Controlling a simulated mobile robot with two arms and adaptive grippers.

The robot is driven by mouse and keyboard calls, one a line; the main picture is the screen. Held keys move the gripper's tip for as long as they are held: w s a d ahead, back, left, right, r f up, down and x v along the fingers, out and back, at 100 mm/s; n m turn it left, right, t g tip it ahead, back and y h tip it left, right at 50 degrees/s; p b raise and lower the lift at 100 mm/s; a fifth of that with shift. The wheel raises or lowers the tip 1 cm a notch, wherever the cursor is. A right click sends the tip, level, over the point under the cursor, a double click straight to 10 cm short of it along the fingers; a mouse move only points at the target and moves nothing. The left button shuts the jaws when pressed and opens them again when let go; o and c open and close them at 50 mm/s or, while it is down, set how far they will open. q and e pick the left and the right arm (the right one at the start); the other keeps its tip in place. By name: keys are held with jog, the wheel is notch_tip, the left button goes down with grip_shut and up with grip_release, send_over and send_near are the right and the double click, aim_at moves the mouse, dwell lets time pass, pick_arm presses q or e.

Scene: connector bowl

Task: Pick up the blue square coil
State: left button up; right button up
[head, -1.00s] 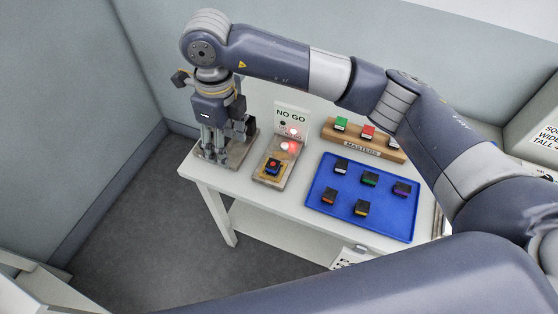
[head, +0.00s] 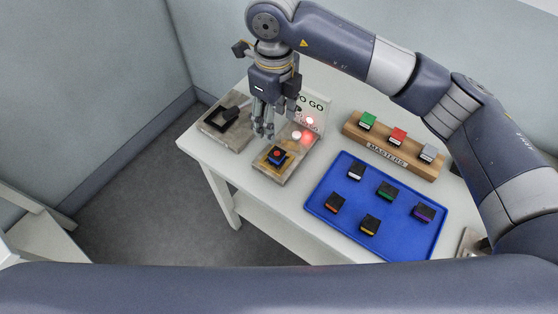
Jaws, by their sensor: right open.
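My left gripper is not in view.
A "NO GO" sign (head: 313,103) stands behind the fixture, with red lights lit. A second fixture (head: 225,135) with a black part is at left. A blue tray (head: 405,232) holds several dark blocks with coloured sides. A wooden MASTERS rack (head: 392,155) holds green, red and grey blocks.

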notch_tip(320, 180, down, 2)
jog(key=b, duration=0.1)
jog(key=p, duration=0.2)
send_over(277, 153)
notch_tip(277, 153, down, 5)
jog(key=shift+w+f, duration=0.1)
notch_tip(277, 153, down, 5)
jog(key=shift+r+p, duration=0.1)
jog(key=shift+p, duration=0.95)
jog(key=shift+f, duration=0.4)
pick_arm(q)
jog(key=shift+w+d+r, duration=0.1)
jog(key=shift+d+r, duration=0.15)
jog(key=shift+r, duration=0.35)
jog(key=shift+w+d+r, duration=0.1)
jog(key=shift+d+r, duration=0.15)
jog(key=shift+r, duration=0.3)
pick_arm(e)
jog(key=shift+c, duration=0.5)
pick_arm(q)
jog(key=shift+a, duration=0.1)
pick_arm(e)
jog(key=c, duration=1)
